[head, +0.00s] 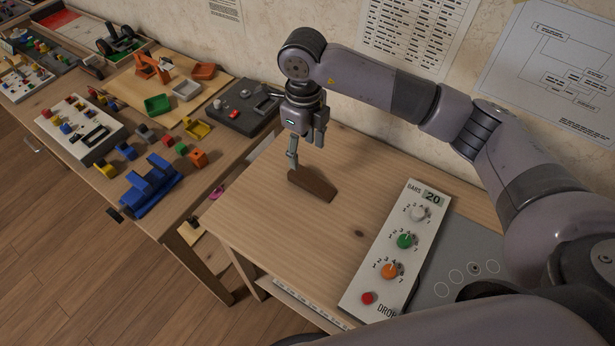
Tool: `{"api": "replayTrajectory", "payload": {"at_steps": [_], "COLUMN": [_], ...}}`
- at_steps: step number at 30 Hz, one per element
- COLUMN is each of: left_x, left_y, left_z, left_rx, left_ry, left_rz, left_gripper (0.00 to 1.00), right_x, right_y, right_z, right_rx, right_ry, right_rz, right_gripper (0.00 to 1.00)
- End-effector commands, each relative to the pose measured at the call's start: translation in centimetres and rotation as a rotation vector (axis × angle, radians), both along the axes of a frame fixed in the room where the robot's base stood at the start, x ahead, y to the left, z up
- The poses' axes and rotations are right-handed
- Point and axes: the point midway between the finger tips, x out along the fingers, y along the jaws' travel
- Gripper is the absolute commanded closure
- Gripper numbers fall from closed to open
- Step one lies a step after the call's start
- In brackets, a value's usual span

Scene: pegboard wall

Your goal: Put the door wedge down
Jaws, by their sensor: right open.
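A brown door wedge (313,186) lies on the light wooden tabletop (270,219), near the back left of that table. My right gripper (307,154) is above the wedge's left end, pointing down, with its fingers spread. One finger reaches down close to the wedge's upper left end; I cannot tell whether it touches. Nothing shows between the fingers. My left gripper is not in view.
A white panel (377,270) with knobs and a red button lies right of the wedge, beside a grey board (452,262). A longer bench at left holds a blue holder (150,186), coloured blocks and trays. The wall is close behind.

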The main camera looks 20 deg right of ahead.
Motion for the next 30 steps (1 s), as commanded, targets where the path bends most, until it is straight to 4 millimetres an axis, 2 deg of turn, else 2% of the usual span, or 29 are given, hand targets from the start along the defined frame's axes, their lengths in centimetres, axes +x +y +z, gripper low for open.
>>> {"api": "replayTrajectory", "payload": {"at_steps": [4, 13, 21, 30], "left_x": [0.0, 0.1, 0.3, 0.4], "left_y": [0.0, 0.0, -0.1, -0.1], "left_z": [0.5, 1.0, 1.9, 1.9], "left_rx": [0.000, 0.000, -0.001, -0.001], "left_ry": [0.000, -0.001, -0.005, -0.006], "left_rz": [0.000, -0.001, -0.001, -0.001], "left_gripper": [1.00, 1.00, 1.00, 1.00], "right_x": [-0.1, 0.0, 0.3, 0.3], "right_y": [0.0, 0.2, 0.4, 0.4], "right_z": [-2.7, -5.0, -8.9, -9.5], "right_rx": [0.001, 0.001, 0.001, 0.001], "right_ry": [0.003, 0.002, 0.002, 0.000], "right_rz": [0.001, 0.001, 0.001, 0.001], "right_gripper": [0.43, 0.43, 0.43, 0.43]}}
